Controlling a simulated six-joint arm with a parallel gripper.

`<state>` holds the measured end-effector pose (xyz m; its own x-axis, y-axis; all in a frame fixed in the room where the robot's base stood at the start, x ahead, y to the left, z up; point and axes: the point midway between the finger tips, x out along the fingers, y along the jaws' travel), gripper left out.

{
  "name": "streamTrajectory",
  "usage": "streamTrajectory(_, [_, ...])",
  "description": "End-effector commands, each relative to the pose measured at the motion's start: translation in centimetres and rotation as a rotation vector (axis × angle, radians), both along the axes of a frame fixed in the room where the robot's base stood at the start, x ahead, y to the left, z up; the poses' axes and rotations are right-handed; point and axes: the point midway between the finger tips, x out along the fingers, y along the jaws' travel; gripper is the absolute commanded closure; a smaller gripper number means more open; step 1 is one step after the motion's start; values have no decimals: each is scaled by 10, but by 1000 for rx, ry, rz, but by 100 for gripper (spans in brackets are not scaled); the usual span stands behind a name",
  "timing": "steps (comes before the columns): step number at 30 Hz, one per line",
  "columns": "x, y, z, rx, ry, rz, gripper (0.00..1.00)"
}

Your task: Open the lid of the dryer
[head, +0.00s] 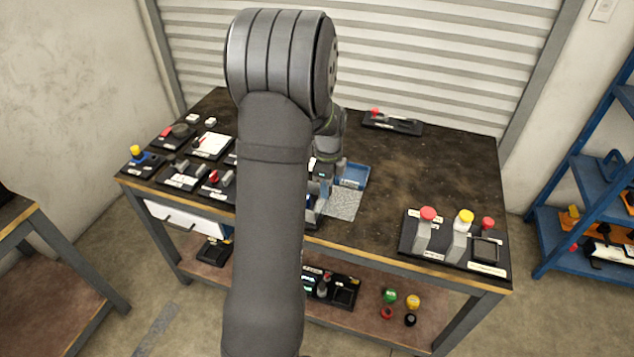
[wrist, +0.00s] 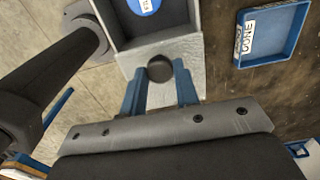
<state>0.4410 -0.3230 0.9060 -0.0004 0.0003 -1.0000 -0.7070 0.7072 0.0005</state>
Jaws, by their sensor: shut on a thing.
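In the wrist view, the dryer (wrist: 195,18) is a grey box with a dark interior, partly cut off by the top edge. A blue disc with a white label (wrist: 145,5) lies inside it. The silver lid (wrist: 140,49) carries a round black knob (wrist: 160,68) and sits at the near side of the box, leaving part of the interior uncovered. My gripper (wrist: 160,82), with blue fingers, is shut on the knob, one finger on each side. In the head view, my gripper (head: 319,187) is by the table's front edge, and my arm hides most of the dryer.
Black panels with colored knobs stand at the left and front right (head: 410,243). A small black holder (head: 392,124) is at the back. The table's right middle is clear.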

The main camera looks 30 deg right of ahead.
Motion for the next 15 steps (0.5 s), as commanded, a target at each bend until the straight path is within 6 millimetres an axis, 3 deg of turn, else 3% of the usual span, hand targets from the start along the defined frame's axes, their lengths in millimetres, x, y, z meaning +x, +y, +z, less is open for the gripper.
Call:
streamTrajectory(6, [1, 0, 1, -2, -2, 0, 100])
streamTrajectory(7, [1, 0, 1, -2, -2, 0, 66])
streamTrajectory(9, [1, 0, 1, -1, -1, 0, 52])
streamTrajectory(15, [1, 0, 1, -1, -1, 0, 50])
